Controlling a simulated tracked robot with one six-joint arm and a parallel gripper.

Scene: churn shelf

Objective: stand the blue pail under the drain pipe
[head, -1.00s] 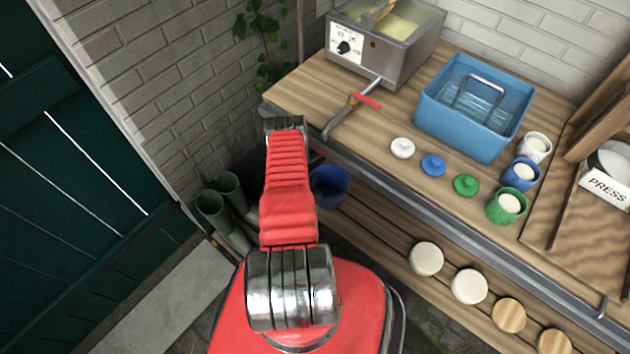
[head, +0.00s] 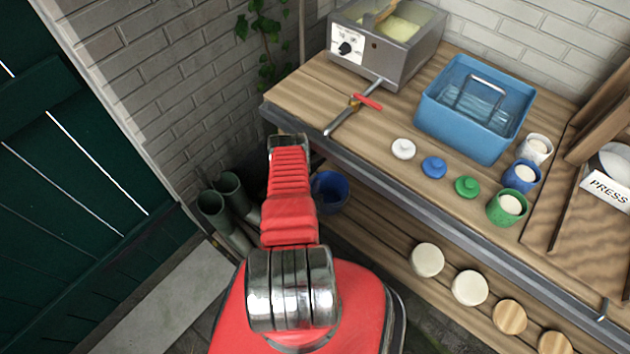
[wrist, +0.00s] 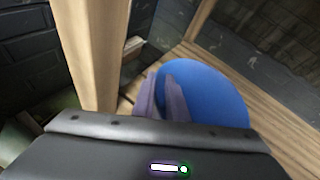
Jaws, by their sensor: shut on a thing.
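The blue pail (head: 331,192) shows in the head view below the bench's left end, partly hidden by my red arm. In the wrist view the pail (wrist: 212,95) is a plain rounded blue shape just past the fingers. My gripper (wrist: 162,97) is shut on the pail at its left side; the exact grip point is hard to see. The head view hides the gripper behind my arm. The drain pipe (head: 344,119), with a red lever, runs from the steel vat (head: 385,50) to the bench's front edge.
A wooden post (wrist: 95,50) stands close left of the fingers in the wrist view. The slatted lower shelf (head: 385,238) holds several round discs. Green tubes (head: 212,205) stand by the wall at left. The bench top (head: 300,92) carries a blue tub (head: 470,115), lids and cups.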

